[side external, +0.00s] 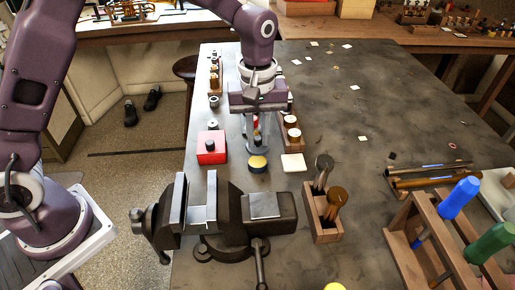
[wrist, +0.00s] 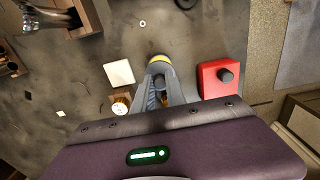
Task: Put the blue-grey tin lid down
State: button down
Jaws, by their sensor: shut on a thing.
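My gripper (side external: 257,142) points down over the bench, its fingertips just behind and above a small dark round tin with a yellow top (side external: 258,162). In the wrist view my gripper (wrist: 160,84) is shut on the blue-grey tin lid (wrist: 160,69), seen edge-on and partly hidden by the fingers. The yellow top (wrist: 158,57) shows as a crescent just beyond the lid. I cannot tell whether the lid touches the tin or the bench.
A red box with a black knob (side external: 212,147) stands left of the tin and a pale square pad (side external: 293,162) lies right. A wooden block with round pieces (side external: 292,134) is behind the pad. A bench vise (side external: 222,222) stands in front.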

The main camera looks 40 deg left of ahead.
notch_tip(320, 180, up, 4)
jog(key=w+a+r, duration=0.1)
jog(key=a, duration=0.1)
send_over(214, 117)
jog(key=f, duration=0.2)
notch_tip(214, 117, down, 9)
jog(key=shift+r, duration=0.1)
jog(key=shift+f, duration=0.4)
jog(key=shift+f, duration=0.15)
jog(key=c, duration=1.4)
grip_release()
jog(key=shift+o, duration=0.2)
